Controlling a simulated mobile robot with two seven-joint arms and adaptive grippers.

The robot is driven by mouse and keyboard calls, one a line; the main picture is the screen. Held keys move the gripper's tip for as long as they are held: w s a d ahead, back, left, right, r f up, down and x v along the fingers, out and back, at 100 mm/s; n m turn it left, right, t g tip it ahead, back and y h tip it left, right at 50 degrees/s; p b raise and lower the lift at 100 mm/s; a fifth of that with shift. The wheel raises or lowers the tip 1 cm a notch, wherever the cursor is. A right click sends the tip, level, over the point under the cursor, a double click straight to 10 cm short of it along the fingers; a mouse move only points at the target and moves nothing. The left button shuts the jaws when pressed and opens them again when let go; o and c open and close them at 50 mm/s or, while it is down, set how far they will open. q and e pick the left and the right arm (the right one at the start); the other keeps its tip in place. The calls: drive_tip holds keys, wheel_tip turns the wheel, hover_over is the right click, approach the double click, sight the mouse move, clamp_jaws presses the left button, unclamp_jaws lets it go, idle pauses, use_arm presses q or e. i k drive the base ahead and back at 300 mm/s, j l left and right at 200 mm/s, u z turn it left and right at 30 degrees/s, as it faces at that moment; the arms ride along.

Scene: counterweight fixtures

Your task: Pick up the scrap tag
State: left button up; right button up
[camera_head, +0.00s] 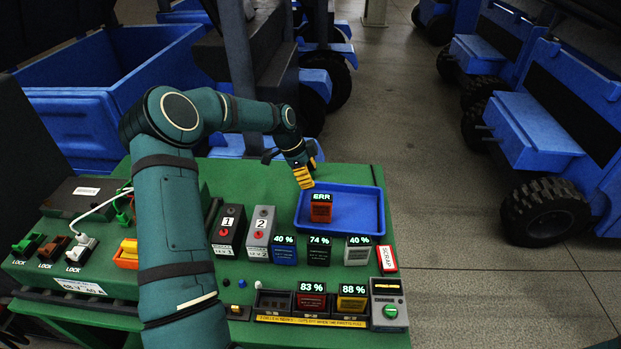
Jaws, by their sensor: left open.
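The scrap tag (387,258) is a small red and white tag with the word SCRAP on it. It lies at the right edge of the green bench, below the blue tray's right corner. My left gripper (304,177) has yellow fingers and is open. It is over the upper left edge of the blue tray, up and to the left of the tag and clear of it. I cannot make out anything between its fingers. My right gripper is not in view.
The blue tray (360,210) holds a red block marked ERR (321,208). Several blocks with percentage displays stand below it, and a grey box with a green knob (389,311) stands below the tag. Blue carts (529,136) stand beyond the bench, with open floor at right.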

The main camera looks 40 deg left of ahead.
sight(386, 257)
drive_tip(key=k, duration=1)
